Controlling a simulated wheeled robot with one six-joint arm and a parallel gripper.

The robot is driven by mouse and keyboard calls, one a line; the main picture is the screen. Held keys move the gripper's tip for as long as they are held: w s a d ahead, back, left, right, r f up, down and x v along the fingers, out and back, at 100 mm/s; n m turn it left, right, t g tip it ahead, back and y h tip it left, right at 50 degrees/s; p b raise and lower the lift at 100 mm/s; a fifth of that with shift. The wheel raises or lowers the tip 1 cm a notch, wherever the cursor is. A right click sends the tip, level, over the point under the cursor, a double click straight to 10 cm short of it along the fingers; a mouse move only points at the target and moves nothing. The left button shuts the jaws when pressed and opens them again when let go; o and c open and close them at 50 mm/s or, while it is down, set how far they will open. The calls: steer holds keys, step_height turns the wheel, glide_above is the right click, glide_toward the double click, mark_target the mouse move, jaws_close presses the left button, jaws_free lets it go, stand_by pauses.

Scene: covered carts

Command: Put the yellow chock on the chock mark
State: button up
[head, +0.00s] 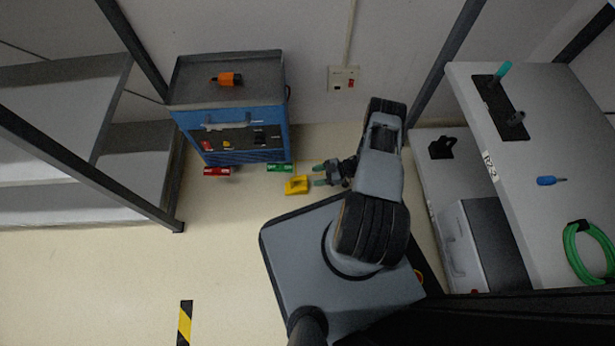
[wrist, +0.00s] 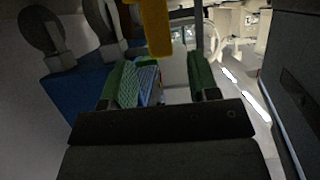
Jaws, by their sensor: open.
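The yellow chock (head: 297,186) lies on the floor in front of the blue cart (head: 236,133). My gripper (head: 319,175) is just right of the chock, low over the floor, open with green fingertips apart. In the wrist view the open gripper (wrist: 165,80) shows nothing clearly held between its fingers. A yellow piece (wrist: 156,27) shows beyond them at the top; it appears to be the chock. A black-and-yellow striped strip (head: 185,322) is on the floor at the lower left; I cannot tell whether it is the chock mark.
A green block (head: 279,168) and a red block (head: 217,171) lie at the cart's foot. An orange object (head: 227,79) is on the cart. Grey shelves (head: 85,175) stand left, and a shelf unit (head: 530,190) stands right. The floor at left centre is clear.

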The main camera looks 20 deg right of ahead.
steer(key=w+d+r+m+t+h, duration=0.25)
steer(key=w+d+r+h, duration=0.7)
steer(key=w+r, duration=0.6)
step_height(320, 180, up, 17)
steer(key=w+d+m+t+h, duration=0.2)
steer(key=m+h, duration=0.2)
steer(key=s+a+r+m+g+h, duration=0.1)
steer(key=s+a+r+m, duration=0.1)
steer(key=s+a+r, duration=0.3)
steer(key=s+r+m+g+h, duration=0.1)
steer(key=s+r+m+h, duration=0.15)
steer(key=r, duration=0.45)
steer(key=s+a+r+m+g+y+p, duration=0.1)
steer(key=s+a+r+m+g+y, duration=0.15)
steer(key=s+a, duration=0.5)
steer(key=s+a+r+m+g+y, duration=0.1)
steer(key=s+a+r+y, duration=0.3)
steer(key=s, duration=0.7)
step_height(320, 180, up, 39)
steer(key=a+h+p, duration=0.1)
steer(key=h+p, duration=0.1)
steer(key=p, duration=3.7)
steer(key=shift+s+a+r, duration=0.2)
steer(key=shift+s, duration=0.05)
